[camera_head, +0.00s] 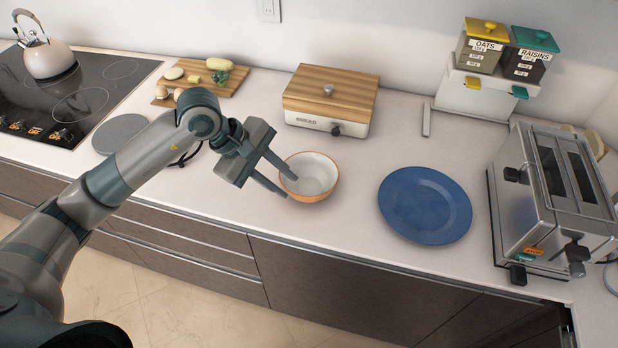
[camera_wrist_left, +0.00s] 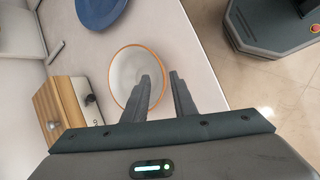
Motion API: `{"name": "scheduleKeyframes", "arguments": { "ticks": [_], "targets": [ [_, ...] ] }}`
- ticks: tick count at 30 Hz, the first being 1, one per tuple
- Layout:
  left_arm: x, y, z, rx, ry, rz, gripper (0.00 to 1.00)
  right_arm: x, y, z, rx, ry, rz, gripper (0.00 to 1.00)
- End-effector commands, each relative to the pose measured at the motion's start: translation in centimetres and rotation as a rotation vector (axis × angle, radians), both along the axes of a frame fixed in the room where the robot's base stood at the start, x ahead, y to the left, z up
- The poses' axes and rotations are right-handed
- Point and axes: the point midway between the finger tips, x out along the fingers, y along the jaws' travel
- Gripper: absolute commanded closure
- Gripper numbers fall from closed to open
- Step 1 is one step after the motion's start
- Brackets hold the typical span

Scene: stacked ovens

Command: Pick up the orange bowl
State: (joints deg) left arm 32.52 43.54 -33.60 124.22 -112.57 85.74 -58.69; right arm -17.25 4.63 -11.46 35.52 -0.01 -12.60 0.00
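The orange bowl (camera_head: 318,175) stands upright on the counter, with a white inside and an orange rim and outside. It also shows in the left wrist view (camera_wrist_left: 125,72). My left gripper (camera_head: 289,187) is open at the bowl's left side, its two fingers apart. In the left wrist view one finger overlaps the bowl's inside and the other lies just outside its rim, so the rim shows between them. I cannot tell whether either finger touches the bowl. My right gripper is in neither view.
A blue plate (camera_head: 425,205) lies right of the bowl. A wood-topped appliance (camera_head: 330,95) stands behind it. A toaster (camera_head: 555,200) is at the far right. A cutting board with food (camera_head: 228,85) and a stove with a kettle (camera_head: 48,58) are on the left.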

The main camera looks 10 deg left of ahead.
Motion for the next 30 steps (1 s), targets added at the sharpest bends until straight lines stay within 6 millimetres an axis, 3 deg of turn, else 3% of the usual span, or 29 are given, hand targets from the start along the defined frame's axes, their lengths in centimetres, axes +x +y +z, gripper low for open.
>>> {"name": "scheduleKeyframes", "arguments": {
  "ticks": [14,22,30],
  "targets": [
    [0.1,-0.2,-0.4,-0.001,0.002,0.0,0.75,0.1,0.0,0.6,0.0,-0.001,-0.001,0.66],
    [0.7,-1.2,-2.5,-0.003,0.004,0.0,0.75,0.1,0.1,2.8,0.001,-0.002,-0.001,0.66],
    [1.2,-2.1,-4.7,0.0,0.0,0.0,0.75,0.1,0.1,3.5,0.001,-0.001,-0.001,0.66]
  ]
}}
